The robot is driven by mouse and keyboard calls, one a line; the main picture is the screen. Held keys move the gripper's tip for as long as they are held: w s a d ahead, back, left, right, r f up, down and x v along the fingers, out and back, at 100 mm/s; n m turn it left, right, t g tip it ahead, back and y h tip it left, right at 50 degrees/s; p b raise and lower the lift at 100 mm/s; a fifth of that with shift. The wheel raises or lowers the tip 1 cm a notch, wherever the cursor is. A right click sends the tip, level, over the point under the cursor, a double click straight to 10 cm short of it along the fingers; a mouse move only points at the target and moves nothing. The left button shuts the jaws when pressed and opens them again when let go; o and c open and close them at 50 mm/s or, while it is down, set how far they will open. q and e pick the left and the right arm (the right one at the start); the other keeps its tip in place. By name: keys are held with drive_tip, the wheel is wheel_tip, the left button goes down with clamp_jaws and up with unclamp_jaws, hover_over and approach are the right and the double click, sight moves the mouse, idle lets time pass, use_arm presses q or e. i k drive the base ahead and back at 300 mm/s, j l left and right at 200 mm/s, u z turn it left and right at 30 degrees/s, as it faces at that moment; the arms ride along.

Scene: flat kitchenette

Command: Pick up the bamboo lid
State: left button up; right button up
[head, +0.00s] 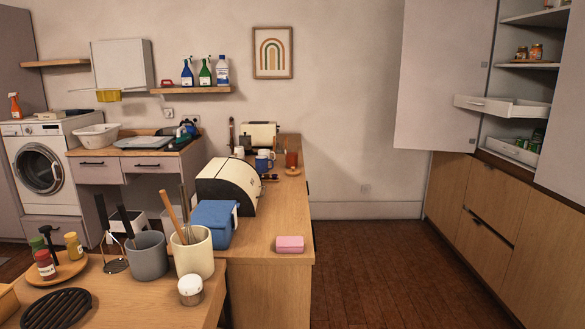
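I cannot make out a bamboo lid for certain in the head view. A light wooden piece (7,301) is cut off by the left edge on the near counter; I cannot tell what it is. Neither of my grippers is in view.
A grey utensil pot (147,256), a cream utensil pot (194,256), a blue box (213,224) and a cream bread bin (229,186) crowd the counters. A pink box (290,244) lies near the counter's right edge. The floor (385,275) at right is clear.

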sight(292, 172)
drive_tip(key=u, duration=0.4)
drive_tip(key=i+l+u, duration=0.25)
drive_tip(key=u, duration=0.15)
drive_tip(key=i+l+u, duration=0.2)
drive_tip(key=l+u, duration=0.15)
drive_tip(key=l, duration=0.15)
drive_tip(key=i+l+u, duration=0.15)
drive_tip(key=l+u, duration=0.25)
